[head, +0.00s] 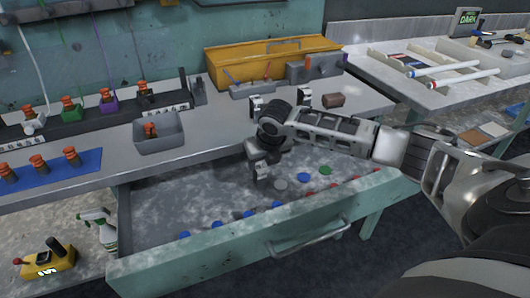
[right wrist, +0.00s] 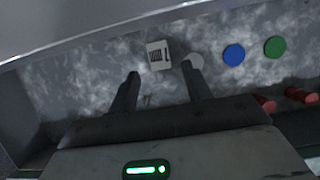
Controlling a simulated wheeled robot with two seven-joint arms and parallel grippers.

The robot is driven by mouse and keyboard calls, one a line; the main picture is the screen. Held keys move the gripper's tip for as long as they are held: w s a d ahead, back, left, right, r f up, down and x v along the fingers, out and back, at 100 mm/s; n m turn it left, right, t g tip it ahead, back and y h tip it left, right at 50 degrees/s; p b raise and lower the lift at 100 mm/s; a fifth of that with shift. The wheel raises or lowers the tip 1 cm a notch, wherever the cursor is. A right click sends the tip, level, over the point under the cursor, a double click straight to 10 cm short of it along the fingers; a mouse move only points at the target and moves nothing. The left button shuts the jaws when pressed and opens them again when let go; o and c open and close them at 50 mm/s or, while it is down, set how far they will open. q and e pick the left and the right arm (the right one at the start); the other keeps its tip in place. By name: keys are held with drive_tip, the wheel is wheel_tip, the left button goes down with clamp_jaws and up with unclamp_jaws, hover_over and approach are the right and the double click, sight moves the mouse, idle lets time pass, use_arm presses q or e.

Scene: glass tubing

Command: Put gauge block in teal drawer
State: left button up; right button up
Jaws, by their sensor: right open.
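The teal drawer (head: 215,262) is pulled open below the workbench, with a grey mottled floor. My right gripper (head: 262,178) points down inside the drawer. In the right wrist view its two fingers (right wrist: 160,72) are spread apart with nothing clamped between them. The gauge block (right wrist: 159,55), a small pale square with dark markings, shows just beyond the fingertips, against the drawer floor. I cannot tell whether it touches a finger. In the head view the gripper makes the block hard to pick out. My left gripper is not in view.
The bench above holds a grey bin (head: 160,143), a yellow toolbox (head: 225,68) and a brown block (head: 333,100).

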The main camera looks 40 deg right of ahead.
drive_tip(key=v, duration=0.3)
drive_tip(key=shift+s+r, duration=0.15)
drive_tip(key=shift+r, duration=0.15)
idle(0.3)
